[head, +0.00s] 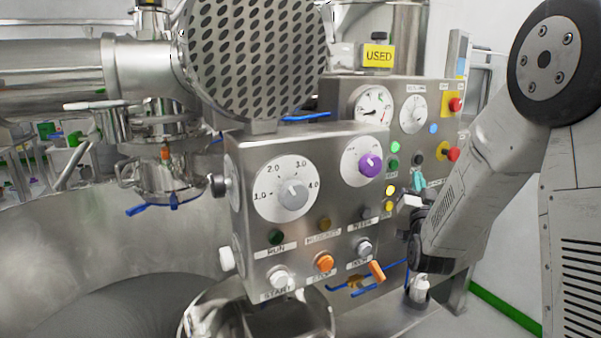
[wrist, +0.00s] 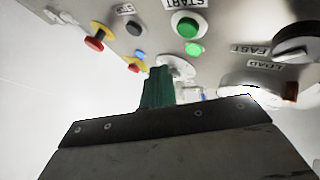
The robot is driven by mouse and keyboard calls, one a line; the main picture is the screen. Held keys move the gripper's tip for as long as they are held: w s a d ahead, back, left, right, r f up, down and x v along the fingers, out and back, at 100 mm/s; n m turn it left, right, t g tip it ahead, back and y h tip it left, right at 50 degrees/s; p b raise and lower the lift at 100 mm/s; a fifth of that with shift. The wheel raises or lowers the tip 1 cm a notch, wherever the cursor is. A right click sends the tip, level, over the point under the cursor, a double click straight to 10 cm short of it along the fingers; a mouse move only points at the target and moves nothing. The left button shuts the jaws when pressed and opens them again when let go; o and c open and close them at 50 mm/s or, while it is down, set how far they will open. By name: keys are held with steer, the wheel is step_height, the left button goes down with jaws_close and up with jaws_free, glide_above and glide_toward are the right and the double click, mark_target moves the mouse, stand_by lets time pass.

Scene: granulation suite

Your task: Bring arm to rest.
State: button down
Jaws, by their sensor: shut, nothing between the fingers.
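My gripper (head: 417,181) is in front of the right part of the steel control panels in the head view, partly hidden by my arm. In the wrist view its teal-green fingers (wrist: 158,87) are together with nothing between them, in front of the tilted panel face. My arm comes down from the upper right of the head view and bends near the panel's lower right. Whether the fingertips touch the panel cannot be told.
The near control box (head: 308,215) carries a grey dial (head: 292,195), a purple knob (head: 370,165) and several buttons. Red buttons on yellow (wrist: 94,42) and a green START button (wrist: 188,28) are close to the fingers. A large steel vessel (head: 120,240) fills the left.

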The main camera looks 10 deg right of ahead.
step_height(320, 180, down, 10)
steer(key=w+n+g+y, duration=0.1)
steer(key=g+y, duration=0.1)
steer(key=g, duration=0.3)
steer(key=s+a+f+n+g+y, duration=0.25)
steer(key=s+a+f+g, duration=0.25)
steer(key=s+g, duration=0.3)
steer(key=s+a+r+g, duration=0.2)
steer(key=s+r, duration=0.1)
steer(key=s, duration=0.8)
steer(key=s+a+r+n+g+y, duration=0.1)
steer(key=s+a+r+g, duration=0.2)
steer(key=s, duration=0.8)
steer(key=s+a+r+n+g+y, duration=0.1)
steer(key=s+r, duration=0.4)
steer(key=s, duration=0.6)
steer(key=shift+a+g, duration=0.65)
steer(key=shift+g, duration=0.35)
steer(key=shift+n, duration=0.25)
